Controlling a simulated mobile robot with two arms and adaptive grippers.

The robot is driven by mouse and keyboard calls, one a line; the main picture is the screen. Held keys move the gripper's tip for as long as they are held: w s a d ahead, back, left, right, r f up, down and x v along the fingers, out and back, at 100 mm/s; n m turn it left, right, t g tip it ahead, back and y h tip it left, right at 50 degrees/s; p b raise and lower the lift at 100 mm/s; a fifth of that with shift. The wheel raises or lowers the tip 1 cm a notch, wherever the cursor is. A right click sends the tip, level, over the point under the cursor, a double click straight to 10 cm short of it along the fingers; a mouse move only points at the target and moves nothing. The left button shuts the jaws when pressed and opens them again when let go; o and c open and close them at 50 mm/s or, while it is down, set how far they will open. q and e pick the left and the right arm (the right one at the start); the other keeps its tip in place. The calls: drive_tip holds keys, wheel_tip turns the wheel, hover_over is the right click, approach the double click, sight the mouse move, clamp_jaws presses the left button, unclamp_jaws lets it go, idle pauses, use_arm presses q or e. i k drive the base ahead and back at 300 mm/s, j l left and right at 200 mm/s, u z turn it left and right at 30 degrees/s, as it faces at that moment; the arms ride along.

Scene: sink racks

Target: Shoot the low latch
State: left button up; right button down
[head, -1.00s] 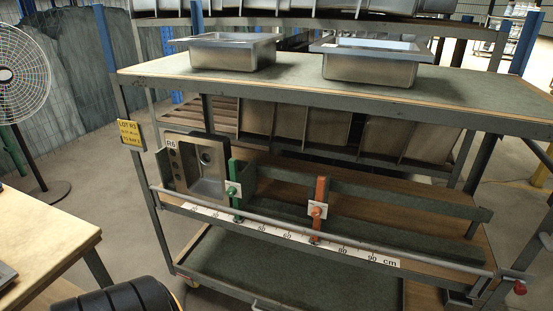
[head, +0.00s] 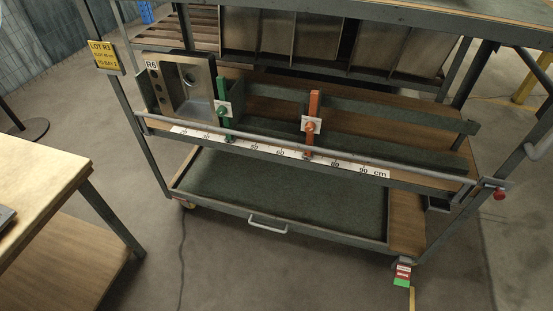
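On the cart's middle shelf a long grey bar (head: 300,150) runs along the front edge. A red knob (head: 499,195) sits at the right end by a small bracket. Low at the cart's right front corner, by the caster, is a small red, white and green marked piece (head: 402,275). I cannot tell from here which of these parts is the low latch or how it is set. The low tray (head: 290,195) has a pale handle (head: 267,224) on its front. Neither gripper is in view.
A steel sink (head: 187,88) tagged R6 leans in the middle shelf, beside a green post (head: 222,105) and an orange post (head: 313,110) behind a cm scale (head: 270,148). A wooden table (head: 35,185) stands at left. The floor (head: 300,275) before the cart is mostly clear; a cable lies there.

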sight(499, 195)
drive_tip(key=z, duration=1.5)
